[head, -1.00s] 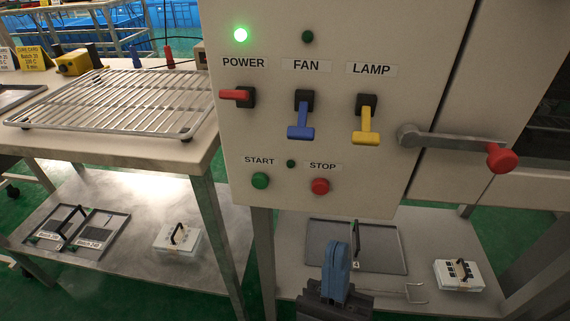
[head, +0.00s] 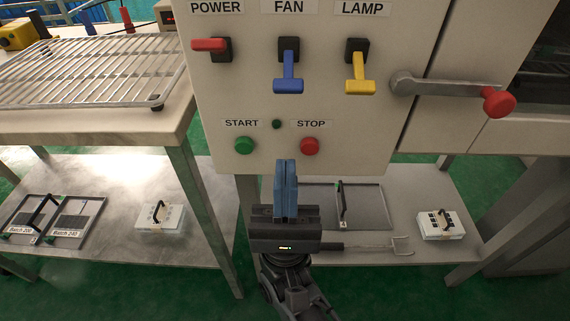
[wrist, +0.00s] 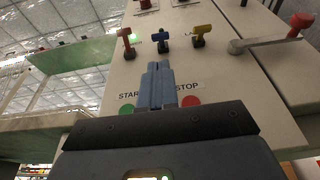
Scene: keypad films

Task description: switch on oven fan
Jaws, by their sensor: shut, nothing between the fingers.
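The blue FAN lever (head: 288,78) points down on the front of the pale control panel (head: 330,125). It also shows in the wrist view (wrist: 165,42). Left of it, the red POWER lever (head: 210,45) sticks out to the left. Right of it, the yellow LAMP lever (head: 359,75) points down. My gripper (head: 286,163) is shut and empty, with its blue fingers pointing up. In the head view its tips are below the FAN lever, between the START and STOP buttons; I see no contact with the lever.
The green START button (head: 245,146) and red STOP button (head: 309,146) are close to my fingertips in the picture. A door handle with a red knob (head: 498,101) is at right. A wire rack (head: 85,70) lies on the left bench. Lower shelves hold trays and white boxes.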

